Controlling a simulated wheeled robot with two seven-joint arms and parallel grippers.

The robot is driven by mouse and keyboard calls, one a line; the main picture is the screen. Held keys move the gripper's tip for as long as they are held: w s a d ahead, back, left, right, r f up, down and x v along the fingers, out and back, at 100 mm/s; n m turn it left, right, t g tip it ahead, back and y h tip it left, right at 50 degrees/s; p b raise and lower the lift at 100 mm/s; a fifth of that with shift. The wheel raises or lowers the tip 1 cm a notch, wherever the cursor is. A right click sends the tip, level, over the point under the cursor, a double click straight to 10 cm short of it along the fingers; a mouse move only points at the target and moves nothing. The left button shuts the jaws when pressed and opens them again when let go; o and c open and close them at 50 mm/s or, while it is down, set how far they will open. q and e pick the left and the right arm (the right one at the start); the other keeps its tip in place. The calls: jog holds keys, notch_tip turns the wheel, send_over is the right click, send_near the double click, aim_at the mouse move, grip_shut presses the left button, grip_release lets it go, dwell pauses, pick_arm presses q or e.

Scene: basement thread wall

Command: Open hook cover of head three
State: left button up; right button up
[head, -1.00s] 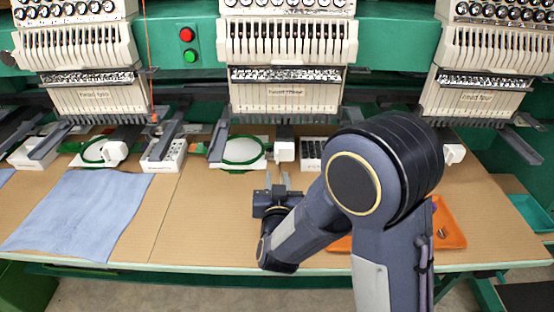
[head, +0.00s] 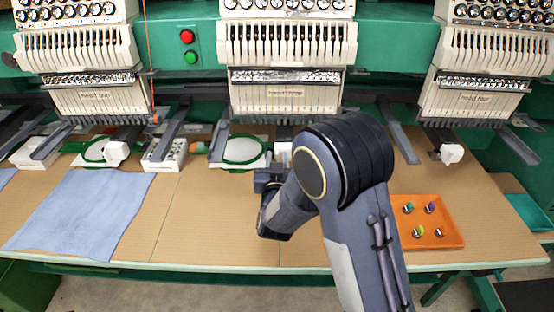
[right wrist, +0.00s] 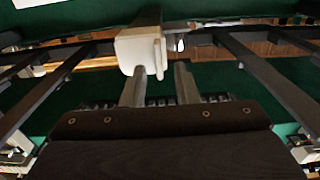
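The middle embroidery head (head: 285,92) carries a label that looks like "Head Three". Under it, a white block that looks like its hook cover (head: 282,150) shows just beyond my right gripper (head: 270,174), partly hidden by it. In the right wrist view the white block (right wrist: 136,48) has a small upright tab (right wrist: 158,56) on its right side. My right gripper's two fingers (right wrist: 160,82) are spread and empty, just below the block. The left finger overlaps its lower edge; I cannot tell whether they touch. My left gripper is not in view.
A green hoop (head: 244,150) lies left of the block. Dark bracket arms (head: 219,143) jut out nearby. An orange tray (head: 451,241) with several small coloured pieces is at right. A blue cloth (head: 82,210) lies at left. The table (head: 205,215) between is clear.

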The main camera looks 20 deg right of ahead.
grip_shut()
jog(key=shift+s+d+f+n+y+b, duration=0.25)
jog(key=shift+d+n+y+b, duration=0.15)
jog(key=shift+y+b, duration=0.45)
jog(key=s+d+r+n+y+b, duration=0.1)
jog(key=s+d+n+y+b, duration=0.1)
jog(key=d+b, duration=0.5)
jog(key=shift+s+t+y+b, duration=0.45)
jog(key=shift+s+b, duration=0.2)
jog(key=shift+b, duration=0.85)
jog(key=shift+a, duration=0.1)
